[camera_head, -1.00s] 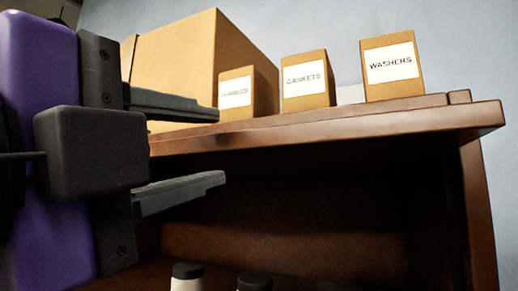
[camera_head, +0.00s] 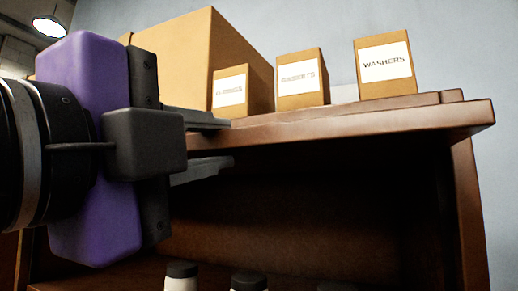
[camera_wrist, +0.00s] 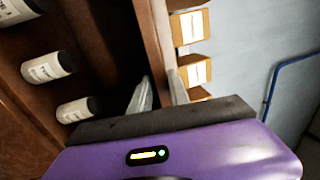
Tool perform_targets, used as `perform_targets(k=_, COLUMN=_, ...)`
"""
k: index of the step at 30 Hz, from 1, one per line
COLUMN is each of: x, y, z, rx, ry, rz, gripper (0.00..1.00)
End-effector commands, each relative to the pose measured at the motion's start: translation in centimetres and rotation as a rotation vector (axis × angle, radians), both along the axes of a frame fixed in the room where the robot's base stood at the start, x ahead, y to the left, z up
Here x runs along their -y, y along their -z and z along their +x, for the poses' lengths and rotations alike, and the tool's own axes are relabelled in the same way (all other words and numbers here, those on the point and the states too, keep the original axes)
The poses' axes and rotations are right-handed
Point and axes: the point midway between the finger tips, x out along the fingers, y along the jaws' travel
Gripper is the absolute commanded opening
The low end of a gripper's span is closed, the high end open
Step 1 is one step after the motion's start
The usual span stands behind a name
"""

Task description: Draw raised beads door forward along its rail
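No door marked "beads" can be clearly made out. A brown wooden cabinet shows its top board (camera_head: 350,130), with a thick front edge, above a dark open front. In the head view my gripper (camera_head: 231,142) is at the board's left part, one finger at its upper side and one just below. The wrist view shows the board edge (camera_wrist: 153,35) running between my two fingers (camera_wrist: 160,80). The fingers look apart with a small gap below the board; I cannot tell whether they touch it.
On the board stand a large carton (camera_head: 180,65) and small boxes, including GASKETS (camera_head: 302,80) and WASHERS (camera_head: 385,68). White, dark-capped bottles (camera_head: 182,278) stand inside the cabinet, also in the wrist view (camera_wrist: 48,66). A blue pipe (camera_wrist: 285,75) runs along the wall.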

Motion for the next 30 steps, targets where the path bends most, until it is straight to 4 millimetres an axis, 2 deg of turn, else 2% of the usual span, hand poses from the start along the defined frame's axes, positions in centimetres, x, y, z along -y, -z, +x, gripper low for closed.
perform_targets(k=7, x=-0.2, y=0.1, z=-0.3, rx=0.000, ry=0.000, rz=0.000, gripper=0.00)
perform_targets(k=30, x=-2.1, y=-0.1, z=-5.0, rx=0.006, ry=-0.003, rz=-0.002, gripper=0.00)
